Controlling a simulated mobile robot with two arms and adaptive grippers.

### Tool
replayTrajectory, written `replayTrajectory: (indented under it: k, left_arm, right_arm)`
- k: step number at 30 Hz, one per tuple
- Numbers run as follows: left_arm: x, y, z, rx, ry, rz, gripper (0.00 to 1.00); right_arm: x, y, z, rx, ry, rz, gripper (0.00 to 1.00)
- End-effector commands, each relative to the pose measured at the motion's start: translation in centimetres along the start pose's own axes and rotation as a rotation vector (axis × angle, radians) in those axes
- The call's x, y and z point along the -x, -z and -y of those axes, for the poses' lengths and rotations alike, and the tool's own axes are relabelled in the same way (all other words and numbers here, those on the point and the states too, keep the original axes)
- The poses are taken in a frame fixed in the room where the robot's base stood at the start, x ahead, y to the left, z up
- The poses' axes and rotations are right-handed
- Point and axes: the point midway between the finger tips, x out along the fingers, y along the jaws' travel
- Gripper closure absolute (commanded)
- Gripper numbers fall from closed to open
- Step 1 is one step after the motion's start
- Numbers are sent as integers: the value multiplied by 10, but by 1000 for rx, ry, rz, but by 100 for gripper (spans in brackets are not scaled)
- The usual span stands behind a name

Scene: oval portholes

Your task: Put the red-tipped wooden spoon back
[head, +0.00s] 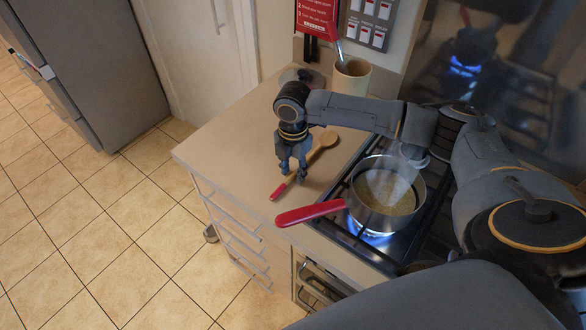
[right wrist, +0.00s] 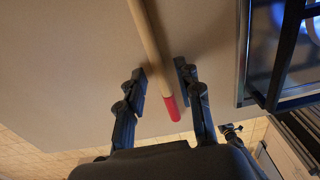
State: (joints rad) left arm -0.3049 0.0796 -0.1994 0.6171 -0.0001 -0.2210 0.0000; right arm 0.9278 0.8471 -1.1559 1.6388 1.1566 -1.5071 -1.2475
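The wooden spoon (head: 324,141) lies on the counter, its bowl toward the back and its red tip (head: 277,192) toward the front edge. My right gripper (head: 293,174) points down over the handle near the red tip. In the right wrist view, the wooden handle (right wrist: 152,45) passes between the two spread fingers of my right gripper (right wrist: 161,80), with a gap on both sides. The red tip (right wrist: 172,108) also shows there, between the fingers. A cream crock (head: 351,80) with a utensil in it stands at the back of the counter. My left gripper is not in view.
A pot (head: 415,197) with a red handle (head: 310,212) sits on a lit burner of the stove (head: 345,190), right of the spoon. The handle juts over the counter's front. A switch panel (head: 369,22) and a red sign (head: 317,15) are behind the crock.

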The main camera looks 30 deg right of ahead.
Motion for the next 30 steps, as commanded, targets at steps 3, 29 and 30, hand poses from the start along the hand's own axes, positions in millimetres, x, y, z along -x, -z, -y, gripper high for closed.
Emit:
replayTrajectory:
  k: [3,29,30]
  left_arm:
    - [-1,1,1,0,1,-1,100]
    - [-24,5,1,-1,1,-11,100]
    - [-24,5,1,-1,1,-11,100]
  right_arm:
    - [2,0,0,0,-1,1,65]
    - [122,0,0,-1,0,0,65]
    - [123,0,0,-1,0,0,65]
